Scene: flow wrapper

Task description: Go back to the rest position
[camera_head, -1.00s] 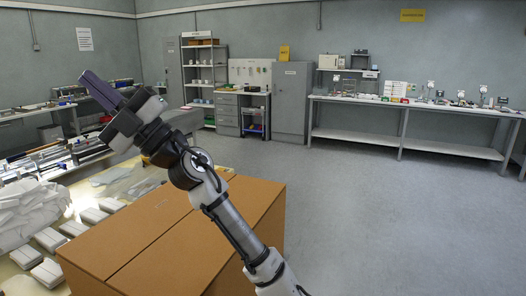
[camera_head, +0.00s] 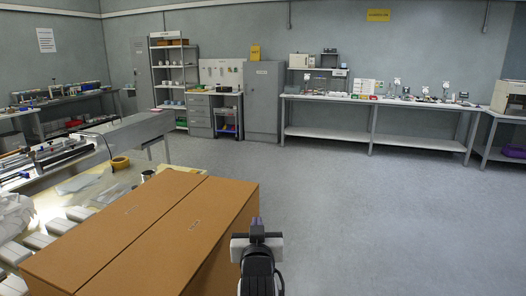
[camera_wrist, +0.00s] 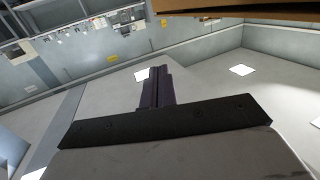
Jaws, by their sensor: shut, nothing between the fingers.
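My gripper (camera_head: 257,226) is low in the head view, just right of the cardboard box (camera_head: 150,232) and above open floor. It points away from the camera. In the wrist view my gripper (camera_wrist: 158,88) has its dark purple fingers together, with nothing between them. The lower arm is cut off by the bottom edge of the head view.
A table with white packets (camera_head: 38,241) and a yellow tape roll (camera_head: 120,163) is at the left. A grey cabinet (camera_head: 263,102) and a long bench (camera_head: 375,104) line the back wall. The floor (camera_head: 370,220) at the right is clear.

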